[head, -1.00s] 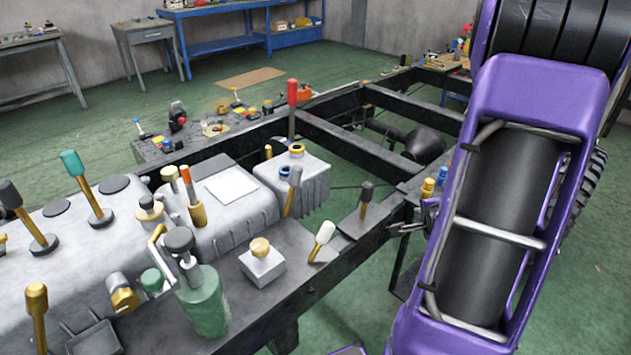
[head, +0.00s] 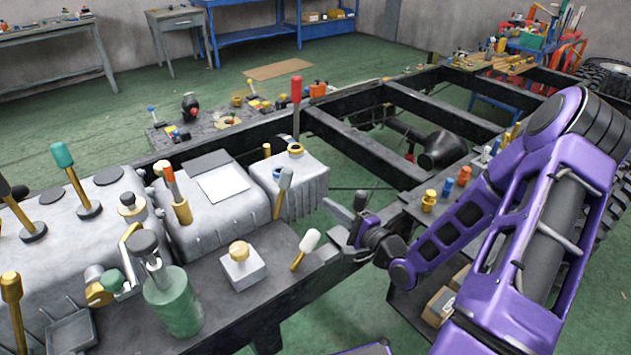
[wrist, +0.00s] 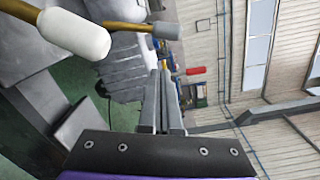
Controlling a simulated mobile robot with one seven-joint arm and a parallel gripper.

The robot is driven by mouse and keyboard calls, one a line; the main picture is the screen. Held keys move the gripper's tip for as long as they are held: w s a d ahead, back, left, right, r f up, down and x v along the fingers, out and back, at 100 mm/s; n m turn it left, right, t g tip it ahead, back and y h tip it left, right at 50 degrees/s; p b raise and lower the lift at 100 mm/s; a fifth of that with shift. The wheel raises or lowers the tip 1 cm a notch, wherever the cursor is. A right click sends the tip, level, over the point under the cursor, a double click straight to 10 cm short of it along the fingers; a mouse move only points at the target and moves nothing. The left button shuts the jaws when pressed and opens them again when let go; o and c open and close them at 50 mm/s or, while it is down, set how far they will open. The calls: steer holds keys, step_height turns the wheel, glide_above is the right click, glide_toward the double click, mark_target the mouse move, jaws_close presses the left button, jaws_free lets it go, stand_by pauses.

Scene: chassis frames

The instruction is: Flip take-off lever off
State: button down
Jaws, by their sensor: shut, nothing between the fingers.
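Several levers stand on the chassis, and I cannot tell which is the take-off lever. In the head view, a white-knobbed lever (head: 308,241) tilts right at the plate's front edge; its knob fills the wrist view's upper left (wrist: 72,33). A grey-knobbed lever (head: 284,181) stands behind it and a red-handled one (head: 296,92) farther back. Teal-topped (head: 63,156) and orange-topped (head: 170,177) levers are at left. My gripper (head: 329,204) is shut and empty, just right of the white knob and apart from it. Its fingers (wrist: 162,68) lie together in the wrist view.
Black frame rails (head: 355,142) run toward the back. Colored knobs (head: 446,188) sit beside my arm. Open green floor (head: 80,110) lies behind.

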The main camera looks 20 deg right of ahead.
mark_target(282, 194)
steer(key=shift+a+r, duration=0.2)
steer(key=shift+r, duration=0.15)
steer(key=shift+w, duration=0.1)
steer(key=b+x, duration=0.1)
steer(key=x, duration=0.9)
steer(key=shift+r, duration=0.25)
steer(key=shift+a+r, duration=0.1)
steer(key=shift+a, duration=0.05)
